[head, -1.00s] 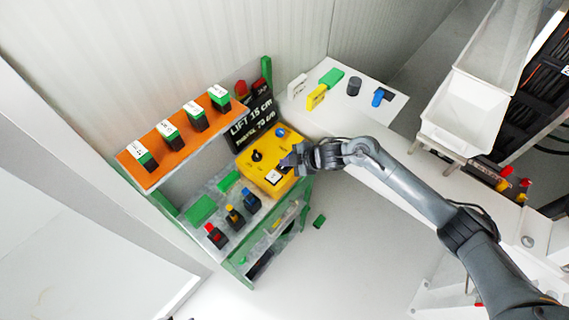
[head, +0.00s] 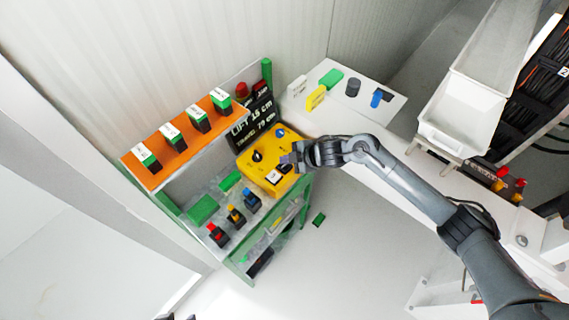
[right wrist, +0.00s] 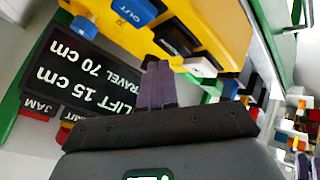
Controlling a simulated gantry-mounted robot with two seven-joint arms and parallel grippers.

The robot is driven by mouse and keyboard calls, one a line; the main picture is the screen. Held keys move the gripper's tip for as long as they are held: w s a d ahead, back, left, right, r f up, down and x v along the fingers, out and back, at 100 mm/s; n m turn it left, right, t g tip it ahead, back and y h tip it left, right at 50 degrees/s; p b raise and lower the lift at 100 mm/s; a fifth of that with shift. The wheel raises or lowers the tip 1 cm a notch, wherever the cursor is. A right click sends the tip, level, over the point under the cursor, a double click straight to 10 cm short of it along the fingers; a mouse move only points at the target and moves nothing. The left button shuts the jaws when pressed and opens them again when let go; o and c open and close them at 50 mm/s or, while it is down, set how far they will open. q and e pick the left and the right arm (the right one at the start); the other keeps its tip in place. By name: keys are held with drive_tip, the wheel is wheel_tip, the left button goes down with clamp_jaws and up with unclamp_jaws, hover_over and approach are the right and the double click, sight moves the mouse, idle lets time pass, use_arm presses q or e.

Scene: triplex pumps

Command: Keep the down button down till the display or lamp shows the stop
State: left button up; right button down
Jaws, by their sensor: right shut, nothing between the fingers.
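The yellow control box (head: 246,165) stands on the green-framed shelf unit. It carries a blue button (head: 280,132), a black knob (head: 257,155), a black button (head: 285,169) and a white-topped button (head: 273,177). In the right wrist view the blue button (right wrist: 135,10) reads OUT; the black button (right wrist: 178,40) and white one (right wrist: 203,66) sit beside it. The display board (right wrist: 70,72) reads LIFT 15 cm, TRAVEL 70 cm. My right gripper (head: 290,158) is shut and empty, its fingertips (right wrist: 157,66) close to the black button; I cannot tell whether they touch. My left gripper is out of view.
Signs read JAM (right wrist: 38,106) and, partly hidden, LIMIT. Several button blocks stand on the shelves. A white table (head: 350,112) with coloured pieces stands to the right.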

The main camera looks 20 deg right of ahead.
sight(287, 166)
drive_tip(key=shift+r, duration=0.1)
wheel_tip(287, 166, up, 3)
drive_tip(key=p, duration=0.3)
drive_tip(key=shift+r, duration=0.2)
drive_tip(key=shift+r+p, duration=0.8)
drive_tip(key=shift+p, duration=0.15)
drive_tip(key=shift+a+f, duration=0.1)
